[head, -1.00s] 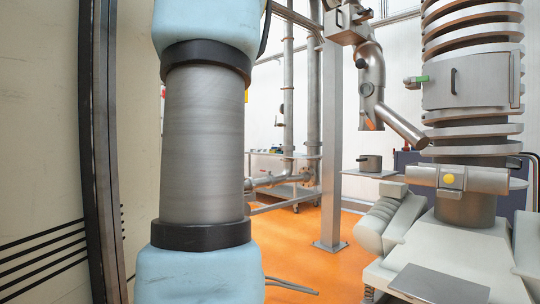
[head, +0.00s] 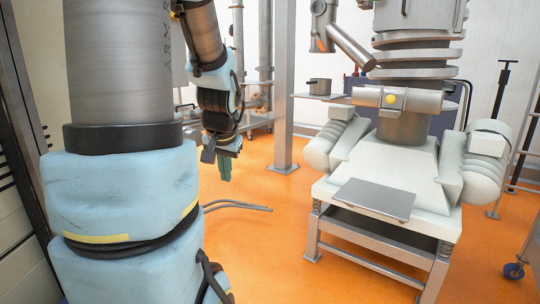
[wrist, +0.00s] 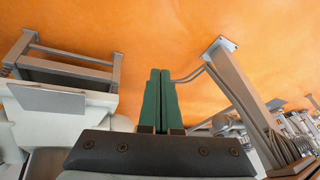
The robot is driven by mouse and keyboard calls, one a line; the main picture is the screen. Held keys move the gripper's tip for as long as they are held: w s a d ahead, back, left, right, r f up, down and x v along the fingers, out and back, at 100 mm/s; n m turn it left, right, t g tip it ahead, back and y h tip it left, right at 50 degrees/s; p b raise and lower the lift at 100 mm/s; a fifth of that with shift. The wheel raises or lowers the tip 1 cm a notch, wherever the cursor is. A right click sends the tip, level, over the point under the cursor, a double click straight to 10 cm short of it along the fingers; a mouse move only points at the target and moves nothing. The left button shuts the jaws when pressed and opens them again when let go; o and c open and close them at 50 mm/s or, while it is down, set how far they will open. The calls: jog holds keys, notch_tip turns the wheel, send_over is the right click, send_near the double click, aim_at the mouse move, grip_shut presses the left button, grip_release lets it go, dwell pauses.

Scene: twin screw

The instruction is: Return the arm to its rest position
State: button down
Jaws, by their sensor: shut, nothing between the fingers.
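My gripper (head: 224,166) hangs at the end of my arm, left of centre in the head view, with its green fingers pointing down above the orange floor. In the wrist view the two green fingers (wrist: 160,100) lie side by side, closed together with nothing between them. My gripper is apart from everything around it. My large arm links with blue covers fill the left of the head view and hide part of the room behind them.
A white machine on a steel stand (head: 385,232) stands to the right, with a flat grey plate (head: 375,198) in front. A small pot (head: 320,86) sits on a side shelf. A steel post (head: 284,100) rises behind my gripper.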

jog(key=s+d+f+n+g+h, duration=0.1)
jog(key=s+d+f+g, duration=0.15)
jog(key=s, duration=0.35)
jog(key=s+d+f+n+g, duration=0.1)
jog(key=s+d+f, duration=0.1)
jog(key=s+f, duration=0.35)
notch_tip(320, 180, up, 16)
jog(key=p, duration=1.5)
jog(key=shift+s+r, duration=0.2)
jog(key=shift+a+f, duration=0.1)
